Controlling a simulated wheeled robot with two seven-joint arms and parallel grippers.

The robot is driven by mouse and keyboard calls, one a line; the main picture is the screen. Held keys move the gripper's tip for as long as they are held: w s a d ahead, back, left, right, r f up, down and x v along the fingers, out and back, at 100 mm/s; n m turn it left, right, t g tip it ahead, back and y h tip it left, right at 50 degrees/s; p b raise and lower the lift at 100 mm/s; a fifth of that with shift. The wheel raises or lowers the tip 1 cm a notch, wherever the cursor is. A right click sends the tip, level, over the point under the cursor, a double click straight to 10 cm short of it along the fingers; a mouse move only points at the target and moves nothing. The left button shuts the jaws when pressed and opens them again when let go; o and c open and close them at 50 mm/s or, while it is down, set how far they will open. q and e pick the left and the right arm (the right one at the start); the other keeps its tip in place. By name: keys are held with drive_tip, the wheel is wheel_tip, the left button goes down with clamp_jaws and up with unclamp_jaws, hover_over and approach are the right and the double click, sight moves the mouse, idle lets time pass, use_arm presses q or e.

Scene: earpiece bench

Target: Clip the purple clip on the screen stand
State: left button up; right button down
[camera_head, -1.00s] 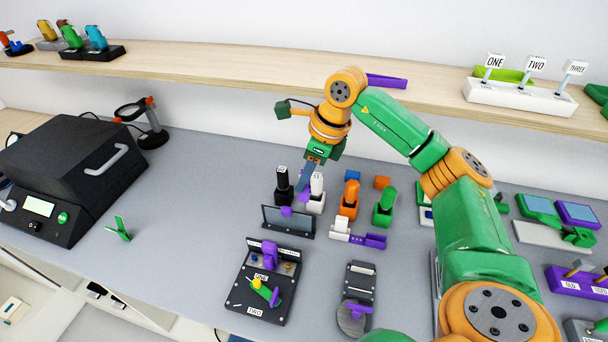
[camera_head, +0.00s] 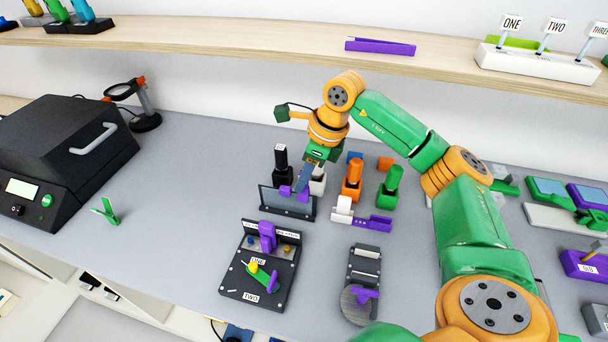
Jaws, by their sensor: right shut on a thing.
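The screen stand (camera_head: 274,204), a dark tilted panel, stands mid-bench. One purple piece (camera_head: 285,190) sits at the middle of its top edge. My right gripper (camera_head: 304,186) comes down from above, shut on a purple clip (camera_head: 303,195). In this view the clip overlaps the panel's upper right edge; I cannot tell whether it touches or grips it. The gripper partly hides the clip. My left gripper is not in view.
Black (camera_head: 282,168), orange (camera_head: 352,178) and green (camera_head: 390,187) upright devices stand behind and right of the stand. A black board (camera_head: 233,284) with a purple part lies in front. A black-lidded machine (camera_head: 60,150) is at left.

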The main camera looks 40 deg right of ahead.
idle(0.3)
drive_tip(key=c, duration=0.7)
unclamp_jaws()
drive_tip(key=shift+o, duration=0.2)
